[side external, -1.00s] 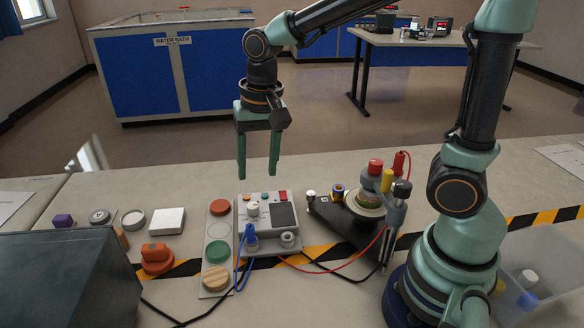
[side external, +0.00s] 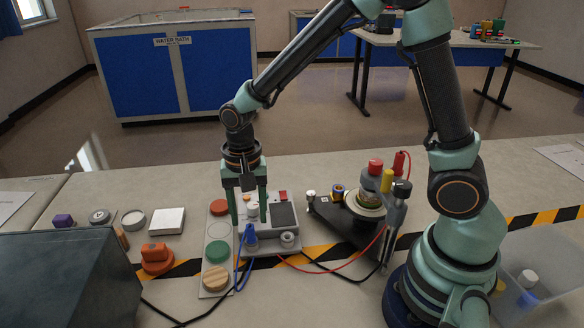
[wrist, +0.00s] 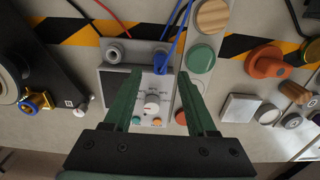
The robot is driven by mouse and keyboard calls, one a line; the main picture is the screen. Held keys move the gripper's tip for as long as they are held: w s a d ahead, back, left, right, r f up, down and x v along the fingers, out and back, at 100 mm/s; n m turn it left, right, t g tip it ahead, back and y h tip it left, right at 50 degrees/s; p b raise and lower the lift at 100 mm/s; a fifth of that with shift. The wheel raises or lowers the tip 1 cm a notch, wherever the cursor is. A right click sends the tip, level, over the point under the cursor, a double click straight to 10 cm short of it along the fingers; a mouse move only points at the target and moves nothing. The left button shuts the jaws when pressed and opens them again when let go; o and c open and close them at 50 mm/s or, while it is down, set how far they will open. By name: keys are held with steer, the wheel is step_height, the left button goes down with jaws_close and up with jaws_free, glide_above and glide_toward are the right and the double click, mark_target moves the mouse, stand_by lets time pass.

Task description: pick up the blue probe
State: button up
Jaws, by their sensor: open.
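The blue probe (side external: 250,240) stands in a holder at the front left of the grey meter box (side external: 285,217), its blue cable trailing down to the table. In the wrist view the probe (wrist: 161,62) shows beyond the fingertips, roughly centred between them. My gripper (side external: 248,217) is open and empty, pointing down over the left part of the meter, just behind the probe. In the wrist view its two green fingers (wrist: 160,76) frame the meter's white dial. Whether a finger touches the meter is unclear.
An empty grey socket (side external: 290,240) sits to the probe's right. A strip with coloured discs (side external: 216,252) lies close on the left. An orange knob (side external: 156,258) is farther left. A dark stand with coloured plugs (side external: 345,222) is on the right. Red and black cables cross the front.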

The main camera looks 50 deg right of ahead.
mark_target(249, 226)
step_height(249, 226, down, 4)
steer(key=shift+s+a+f, duration=0.1)
steer(key=shift+f, duration=0.1)
jaws_close()
steer(key=shift+r, duration=0.15)
